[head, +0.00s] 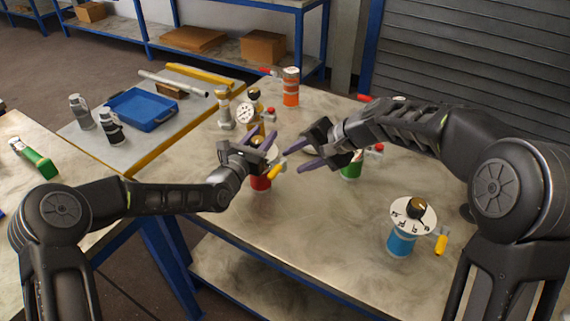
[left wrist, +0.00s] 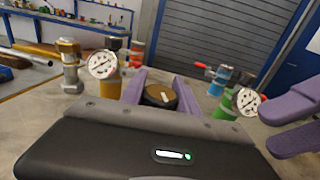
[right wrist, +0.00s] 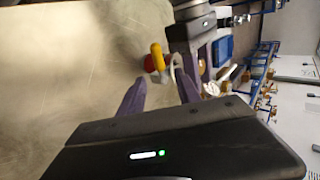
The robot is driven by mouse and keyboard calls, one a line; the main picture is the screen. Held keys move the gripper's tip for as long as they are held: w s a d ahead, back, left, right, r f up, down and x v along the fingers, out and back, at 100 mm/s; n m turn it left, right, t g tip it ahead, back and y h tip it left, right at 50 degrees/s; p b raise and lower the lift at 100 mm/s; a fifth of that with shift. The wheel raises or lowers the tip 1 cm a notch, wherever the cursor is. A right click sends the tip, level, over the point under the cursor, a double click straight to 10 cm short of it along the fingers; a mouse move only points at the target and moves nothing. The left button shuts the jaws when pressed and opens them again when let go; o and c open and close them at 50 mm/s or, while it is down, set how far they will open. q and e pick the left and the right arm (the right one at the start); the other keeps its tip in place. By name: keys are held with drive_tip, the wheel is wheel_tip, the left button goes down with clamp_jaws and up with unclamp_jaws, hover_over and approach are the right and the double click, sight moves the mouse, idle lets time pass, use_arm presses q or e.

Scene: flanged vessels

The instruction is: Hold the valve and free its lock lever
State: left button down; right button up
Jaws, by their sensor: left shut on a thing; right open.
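The held valve has a red body (head: 261,183) and a yellow lever (head: 275,172) sticking out on its right side. My left gripper (head: 258,142) is shut on its upper part. In the left wrist view the dark round knob (left wrist: 160,96) sits between the purple fingers. My right gripper (head: 302,158) is open and empty, just right of the valve, its fingers toward it. In the right wrist view the yellow lever (right wrist: 157,55) lies ahead of the open fingers, apart from them. My left gripper hides much of the valve in the head view.
A blue vessel (head: 402,243) with a white dial and yellow lever stands front right. A green vessel (head: 351,169) is partly behind my right gripper. A gauge (head: 245,113) and an orange vessel (head: 291,89) stand behind. The table's front middle is clear.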

sight(281, 166)
drive_tip(key=x, duration=0.5)
drive_tip(key=shift+a+f, duration=0.1)
drive_tip(key=shift+a, duration=0.1)
clamp_jaws()
idle(1.2)
